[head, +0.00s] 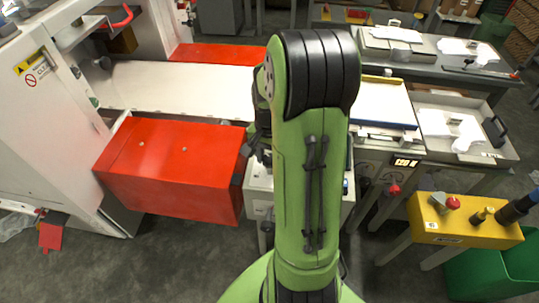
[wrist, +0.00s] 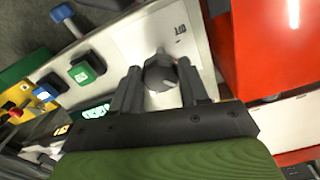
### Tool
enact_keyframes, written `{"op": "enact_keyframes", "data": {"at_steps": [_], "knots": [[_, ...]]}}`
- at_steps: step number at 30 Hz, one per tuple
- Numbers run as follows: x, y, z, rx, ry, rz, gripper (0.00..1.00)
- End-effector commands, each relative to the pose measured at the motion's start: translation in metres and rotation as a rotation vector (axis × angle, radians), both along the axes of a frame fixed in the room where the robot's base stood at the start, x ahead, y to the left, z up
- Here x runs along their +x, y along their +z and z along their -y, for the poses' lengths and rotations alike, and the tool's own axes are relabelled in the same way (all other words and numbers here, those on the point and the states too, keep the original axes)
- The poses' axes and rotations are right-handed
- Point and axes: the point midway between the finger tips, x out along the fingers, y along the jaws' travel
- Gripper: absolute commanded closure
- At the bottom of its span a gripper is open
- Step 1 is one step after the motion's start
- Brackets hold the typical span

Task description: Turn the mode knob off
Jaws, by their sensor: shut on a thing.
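The mode knob (wrist: 158,76) is a dark grey round knob on a white panel (wrist: 143,35) in the wrist view. My gripper (wrist: 160,68) has one finger on each side of the knob and is shut on it. The knob's pointer direction is not clear, since the fingers cover part of it. In the head view my green arm hides the knob and most of the gripper.
Green (wrist: 87,67) and blue (wrist: 46,90) buttons sit left of the knob. A red box (head: 175,165) stands close beside my gripper. A yellow box (head: 455,218) with a red button is at right. A white machine (head: 40,110) stands at left.

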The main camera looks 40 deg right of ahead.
Motion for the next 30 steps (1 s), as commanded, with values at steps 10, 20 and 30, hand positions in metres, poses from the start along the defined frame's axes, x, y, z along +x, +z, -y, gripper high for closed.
{"op": "enact_keyframes", "data": {"at_steps": [10,20,30], "knots": [[-0.0001,0.0016,0.0005,-0.002,0.208,0.001,0.86],[-0.0004,0.0015,0.001,-0.002,0.52,0.001,0.86],[-0.0007,0.0014,0.0015,-0.002,0.81,0.001,0.86]]}}
